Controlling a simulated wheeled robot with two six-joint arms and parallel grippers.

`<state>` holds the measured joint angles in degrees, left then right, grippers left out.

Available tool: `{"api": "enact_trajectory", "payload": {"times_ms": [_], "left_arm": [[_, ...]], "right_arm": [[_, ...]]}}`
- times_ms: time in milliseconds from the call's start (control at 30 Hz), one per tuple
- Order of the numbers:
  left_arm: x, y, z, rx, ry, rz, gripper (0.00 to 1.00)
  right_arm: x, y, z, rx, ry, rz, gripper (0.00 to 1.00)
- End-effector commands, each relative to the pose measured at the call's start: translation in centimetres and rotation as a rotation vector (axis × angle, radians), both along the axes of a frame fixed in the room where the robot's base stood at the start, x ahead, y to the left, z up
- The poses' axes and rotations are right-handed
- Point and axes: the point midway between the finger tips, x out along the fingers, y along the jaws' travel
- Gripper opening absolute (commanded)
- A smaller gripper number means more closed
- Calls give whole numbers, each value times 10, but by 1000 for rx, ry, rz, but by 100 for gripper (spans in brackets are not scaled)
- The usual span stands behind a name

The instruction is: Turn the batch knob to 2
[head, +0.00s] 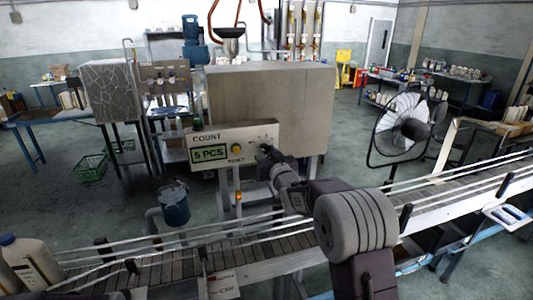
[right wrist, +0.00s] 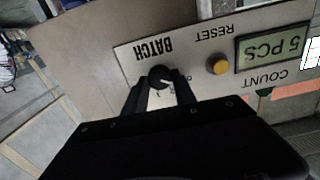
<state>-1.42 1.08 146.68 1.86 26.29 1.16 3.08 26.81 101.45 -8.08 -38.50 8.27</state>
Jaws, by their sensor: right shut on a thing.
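The beige control panel (head: 212,138) faces me on the big cabinet, with a green COUNT display (head: 210,153) that reads 5 PCS and a yellow RESET button (head: 237,149). My right gripper (head: 264,152) is at the panel's right end and hides the batch knob there in the head view. In the right wrist view the panel is upside down. The round black batch knob (right wrist: 159,76) sits beside the word BATCH, between the fingertips of my right gripper (right wrist: 160,92), which is shut on it. A pale pointer mark shows on the knob; the number it points at is unclear. My left gripper is not in view.
A roller conveyor (head: 180,268) with rails crosses in front of the panel, under my right arm. White bottles (head: 28,262) stand at its left end. A blue bucket (head: 174,203) is below the panel. A large fan (head: 403,125) stands to the right.

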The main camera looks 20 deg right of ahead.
Motion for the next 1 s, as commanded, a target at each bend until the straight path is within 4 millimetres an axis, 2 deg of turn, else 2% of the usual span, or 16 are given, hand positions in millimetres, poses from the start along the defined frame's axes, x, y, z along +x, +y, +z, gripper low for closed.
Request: {"api": "enact_trajectory", "payload": {"times_ms": [500, 1000], "left_arm": [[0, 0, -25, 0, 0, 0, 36], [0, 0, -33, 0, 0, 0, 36]], "right_arm": [[0, -1, -1, 362, 8, 0, 0], [0, -3, 0, 629, 18, -1, 0]]}}
